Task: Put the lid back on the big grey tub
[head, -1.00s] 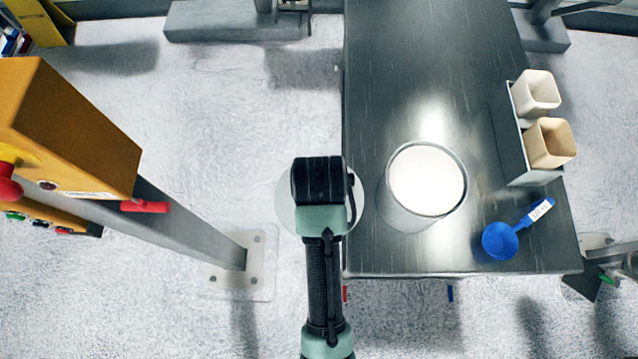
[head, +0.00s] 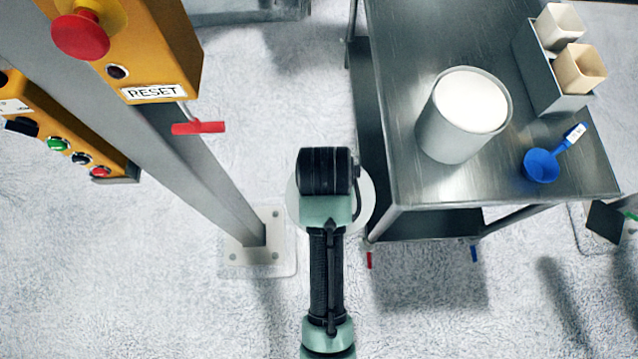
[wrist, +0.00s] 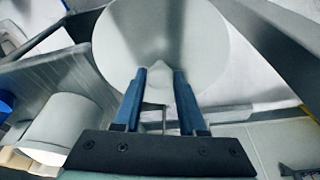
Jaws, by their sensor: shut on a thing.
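The big grey tub (head: 450,135) stands upright and open on the steel table, with white powder showing at its top. It also shows at the lower left of the wrist view (wrist: 72,122). The round pale grey lid (wrist: 160,45) is in my gripper (wrist: 158,78), whose two blue fingers are shut on the small knob at its middle. In the head view the lid (head: 366,203) shows only as a rim around my wrist, which hides the fingers. The lid is left of the tub, beyond the table's left edge, and apart from the tub.
The steel table (head: 410,50) also carries a blue scoop (head: 541,165) and a grey holder (head: 540,72) with two beige cups at the right. A yellow control box (head: 150,50) on a grey post (head: 215,180) stands at the left. Open floor lies between post and table.

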